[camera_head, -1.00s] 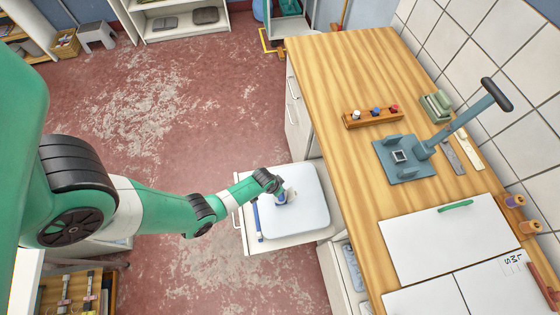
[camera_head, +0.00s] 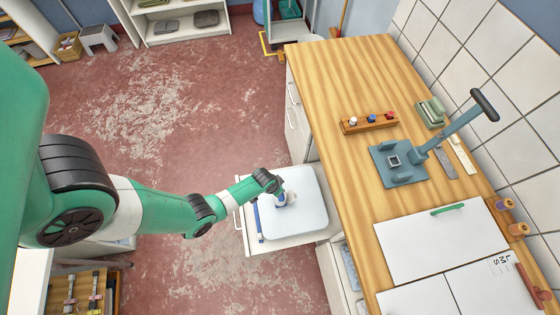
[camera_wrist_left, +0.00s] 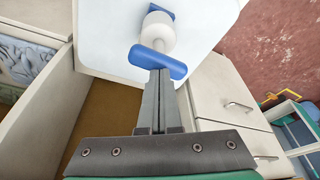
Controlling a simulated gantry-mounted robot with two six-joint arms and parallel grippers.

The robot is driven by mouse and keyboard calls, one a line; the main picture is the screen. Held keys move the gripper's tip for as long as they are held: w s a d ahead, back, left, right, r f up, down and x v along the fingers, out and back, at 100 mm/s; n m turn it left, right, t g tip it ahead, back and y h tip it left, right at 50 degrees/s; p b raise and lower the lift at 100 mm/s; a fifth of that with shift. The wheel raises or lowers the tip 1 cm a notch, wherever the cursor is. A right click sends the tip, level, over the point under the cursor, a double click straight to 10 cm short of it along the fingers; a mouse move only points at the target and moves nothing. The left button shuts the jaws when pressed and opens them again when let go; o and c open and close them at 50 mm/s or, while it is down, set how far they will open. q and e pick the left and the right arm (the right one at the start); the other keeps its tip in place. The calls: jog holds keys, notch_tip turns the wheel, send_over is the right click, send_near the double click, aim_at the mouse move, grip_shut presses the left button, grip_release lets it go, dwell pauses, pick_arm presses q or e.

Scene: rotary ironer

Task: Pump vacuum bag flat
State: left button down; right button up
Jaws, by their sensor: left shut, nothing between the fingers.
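The vacuum bag (camera_head: 308,216) is a pale, flat, rounded slab lying on a pulled-out white drawer or shelf left of the workbench. A small hand pump stands on it, with a white barrel (camera_wrist_left: 158,33) and a blue crossbar handle (camera_wrist_left: 158,63) in the left wrist view. The pump (camera_head: 291,198) is partly hidden by my gripper in the head view. My left gripper (camera_wrist_left: 156,72) is shut and empty, its tips at the handle's near edge. Whether they touch it is unclear. It also shows in the head view (camera_head: 278,193). My right gripper is not in view.
A blue bar (camera_head: 257,220) lies along the bag's left edge. The wooden workbench (camera_head: 325,85) on the right carries a grey lever press (camera_head: 398,165), a small rack (camera_head: 369,123) and white boards (camera_head: 430,245). The red floor to the left is open.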

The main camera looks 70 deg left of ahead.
pick_arm(q)
jog(key=shift+r, duration=0.3)
jog(key=shift+f, duration=0.2)
jog(key=shift+f+b, duration=2.8)
jog(key=shift+f, duration=0.05)
jog(key=shift+r, duration=0.1)
jog(key=shift+r+p, duration=2.2)
jog(key=shift+f, duration=0.15)
jog(key=shift+f+b, duration=2.85)
jog(key=shift+r, duration=0.1)
